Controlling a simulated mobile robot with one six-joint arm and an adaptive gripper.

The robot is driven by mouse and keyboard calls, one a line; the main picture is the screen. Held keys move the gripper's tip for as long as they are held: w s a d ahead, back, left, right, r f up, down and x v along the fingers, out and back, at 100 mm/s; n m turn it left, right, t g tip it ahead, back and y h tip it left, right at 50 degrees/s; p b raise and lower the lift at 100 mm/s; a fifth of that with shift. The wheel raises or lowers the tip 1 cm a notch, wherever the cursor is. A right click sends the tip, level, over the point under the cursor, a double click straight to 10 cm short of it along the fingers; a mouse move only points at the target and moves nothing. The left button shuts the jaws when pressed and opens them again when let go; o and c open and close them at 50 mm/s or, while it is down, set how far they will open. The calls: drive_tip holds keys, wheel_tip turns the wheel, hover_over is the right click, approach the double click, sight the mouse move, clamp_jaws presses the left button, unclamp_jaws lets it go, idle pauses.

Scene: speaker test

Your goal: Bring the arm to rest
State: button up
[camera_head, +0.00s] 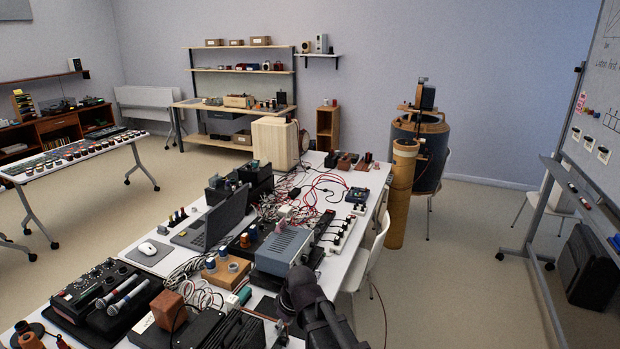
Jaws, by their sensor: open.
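A dark part of my arm (318,318) shows at the bottom centre in the head view. It rises from the lower edge to a rounded joint in front of the long white table (150,262). I cannot make out gripper fingers on it, and the rest of the arm is outside the frame or hidden. I cannot tell whether the arm touches anything.
The table is crowded with a grey metal box (284,250), a laptop (214,222), tangled cables, a black mixer (95,285) and two microphones. White chairs (370,258) and a tan tube (401,195) stand at its right. Open floor (455,270) lies before the whiteboard (606,110).

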drive_tip(key=s+d+f+m+h+b, duration=0.1)
drive_tip(key=s+d+f+m+b, duration=0.1)
drive_tip(key=d, duration=0.6)
drive_tip(key=s+d+f+m+g+h+b, duration=0.1)
drive_tip(key=d+f+m+b, duration=0.3)
drive_tip(key=d, duration=0.4)
drive_tip(key=s+d+f+m+b, duration=0.3)
drive_tip(key=d+f, duration=0.3)
drive_tip(key=d, duration=0.2)
drive_tip(key=shift+f+m+h+b, duration=0.15)
drive_tip(key=shift+m+h+b, duration=0.25)
drive_tip(key=shift+m+b, duration=0.3)
idle(1.0)
